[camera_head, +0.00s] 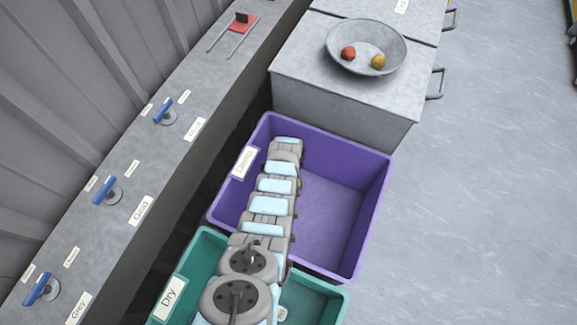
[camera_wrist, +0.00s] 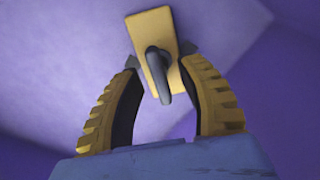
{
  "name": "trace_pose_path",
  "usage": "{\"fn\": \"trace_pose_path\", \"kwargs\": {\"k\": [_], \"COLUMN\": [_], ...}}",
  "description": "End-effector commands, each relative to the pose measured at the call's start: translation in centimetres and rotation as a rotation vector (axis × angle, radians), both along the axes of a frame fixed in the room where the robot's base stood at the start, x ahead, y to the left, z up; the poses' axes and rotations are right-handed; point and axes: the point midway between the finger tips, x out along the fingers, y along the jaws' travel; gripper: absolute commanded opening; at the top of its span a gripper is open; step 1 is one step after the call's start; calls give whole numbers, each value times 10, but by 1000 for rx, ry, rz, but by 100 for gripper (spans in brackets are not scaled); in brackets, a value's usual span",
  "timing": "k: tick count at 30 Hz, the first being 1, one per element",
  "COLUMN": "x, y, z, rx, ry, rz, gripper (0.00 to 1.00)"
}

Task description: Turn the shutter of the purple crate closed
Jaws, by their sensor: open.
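The purple crate (camera_head: 335,215) stands open in the middle of the head view. My arm reaches over its left part and hides much of its inside. In the wrist view, a yellow plate (camera_wrist: 150,35) with a dark grey lever (camera_wrist: 158,75) sits against a purple surface of the crate (camera_wrist: 60,60); I take this to be the shutter. My gripper (camera_wrist: 160,72) is open, its yellow ribbed fingers on either side of the lever. I cannot tell whether they touch it. My gripper does not show clearly in the head view.
A green crate (camera_head: 335,305) labelled Dry stands in front of the purple one. A grey cabinet (camera_head: 345,105) behind carries a bowl (camera_head: 335,62) with a red and a yellow ball. A counter (camera_head: 225,65) with blue-handled levers runs along the left. The floor at right is clear.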

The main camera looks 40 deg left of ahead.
Motion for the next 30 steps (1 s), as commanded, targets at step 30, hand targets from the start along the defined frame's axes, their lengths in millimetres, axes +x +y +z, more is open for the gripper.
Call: {"fn": "trace_pose_path", "kwargs": {"k": [30], "x": [0], "y": [0], "z": [-1], "rx": [0], "ry": [1], "rz": [62], "gripper": [0]}}
